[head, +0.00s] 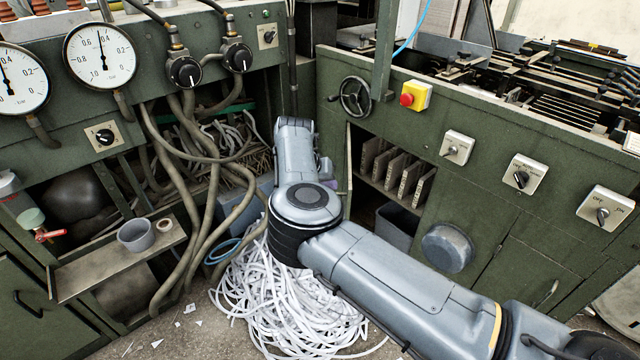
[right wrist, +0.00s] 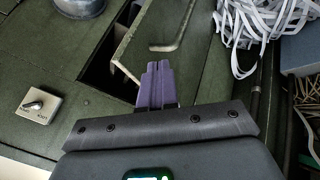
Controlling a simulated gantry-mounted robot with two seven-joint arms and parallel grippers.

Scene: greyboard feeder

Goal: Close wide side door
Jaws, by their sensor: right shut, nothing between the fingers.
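The wide side door stands partly open on the green cabinet. In the right wrist view the door (right wrist: 190,62) is a dark green panel with a bar handle (right wrist: 166,44), and a dark gap shows beside its pale edge. In the head view the door is seen nearly edge-on as a thin strip beside the open compartment, mostly behind my arm. My right gripper (right wrist: 157,84) has purple fingers, shut and empty, right by the door's pale edge. I cannot tell whether they touch it. In the head view the gripper is mostly hidden by my right arm. My left gripper is not in view.
The open compartment holds upright boards on a shelf (head: 395,172) and a grey bin (head: 396,228). A round metal knob (head: 447,248) and a handwheel (head: 355,97) stick out nearby. White paper strips (head: 285,310) heap on the floor. Hoses (head: 200,210) hang at left.

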